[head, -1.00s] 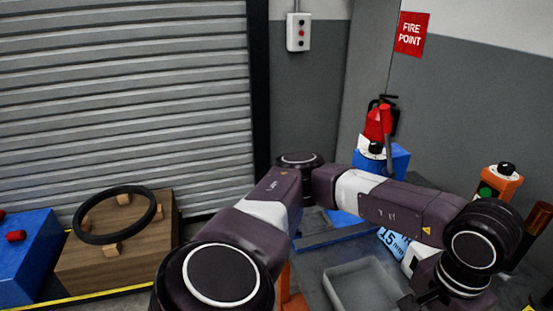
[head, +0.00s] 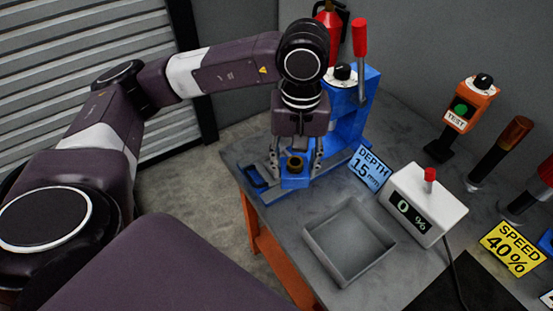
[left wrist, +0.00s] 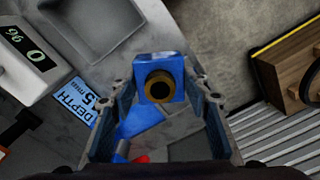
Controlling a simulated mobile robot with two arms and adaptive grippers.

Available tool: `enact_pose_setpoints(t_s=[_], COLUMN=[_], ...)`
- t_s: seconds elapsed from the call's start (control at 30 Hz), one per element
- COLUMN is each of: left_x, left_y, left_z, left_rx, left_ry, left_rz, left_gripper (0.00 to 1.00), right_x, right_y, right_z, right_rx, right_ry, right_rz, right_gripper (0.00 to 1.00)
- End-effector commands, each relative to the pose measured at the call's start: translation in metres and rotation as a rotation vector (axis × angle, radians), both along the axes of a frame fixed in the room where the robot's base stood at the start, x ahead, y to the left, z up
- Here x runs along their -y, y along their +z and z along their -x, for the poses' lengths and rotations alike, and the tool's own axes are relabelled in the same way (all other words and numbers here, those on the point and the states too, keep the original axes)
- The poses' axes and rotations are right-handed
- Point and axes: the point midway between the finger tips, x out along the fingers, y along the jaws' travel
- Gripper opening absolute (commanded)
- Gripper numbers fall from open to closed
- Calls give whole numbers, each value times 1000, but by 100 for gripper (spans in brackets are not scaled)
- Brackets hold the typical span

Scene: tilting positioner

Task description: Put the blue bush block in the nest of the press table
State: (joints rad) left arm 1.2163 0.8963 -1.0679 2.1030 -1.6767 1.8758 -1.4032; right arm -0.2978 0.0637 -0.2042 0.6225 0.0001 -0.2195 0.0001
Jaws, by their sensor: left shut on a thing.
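The blue bush block (head: 295,182), with a brass ring around a dark hole, is between the fingers of my left gripper (head: 296,160), which is shut on it. The left wrist view also shows the block (left wrist: 171,63) between the fingertips (left wrist: 157,85), hole facing the camera. The blue press (head: 372,88), with a red-handled lever, stands just behind and right of the gripper on the grey table (head: 235,152). The block is over the table by the press base. The nest is hidden, and I cannot tell whether the block touches anything below. My right gripper is out of view.
A grey open tray (head: 350,243) lies in front, empty. Right of it are a blue depth sign (head: 370,167), a white display box (head: 424,204) and an orange test button box (head: 468,104).

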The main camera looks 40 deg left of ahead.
Motion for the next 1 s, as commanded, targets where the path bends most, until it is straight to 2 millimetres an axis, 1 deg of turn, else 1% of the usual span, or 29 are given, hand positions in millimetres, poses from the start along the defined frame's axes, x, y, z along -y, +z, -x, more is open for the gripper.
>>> enact_pose_setpoints(t_s=[0.03,0.1,0.4,0.6,0.7,0.8,0.9,1.0], left_x=[-5,-14,-54,-81,-92,-101,-106,-109], left_y=[7,13,39,56,62,67,70,70], left_z=[-11,-23,-65,-86,-93,-98,-101,-102], left_rx=[8,13,20,12,5,-2,-7,-9], left_ry=[125,304,1066,1553,1753,1908,2010,2066], left_rz=[3,3,15,23,25,25,26,24], left_gripper=[0,0,0,0,0,0,0,0], right_x=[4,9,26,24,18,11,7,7], right_y=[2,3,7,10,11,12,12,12], right_z=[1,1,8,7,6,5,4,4], right_rx=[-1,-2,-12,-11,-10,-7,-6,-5], right_ry=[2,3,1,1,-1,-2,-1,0], right_rz=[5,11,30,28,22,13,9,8], right_gripper=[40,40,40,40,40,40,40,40])
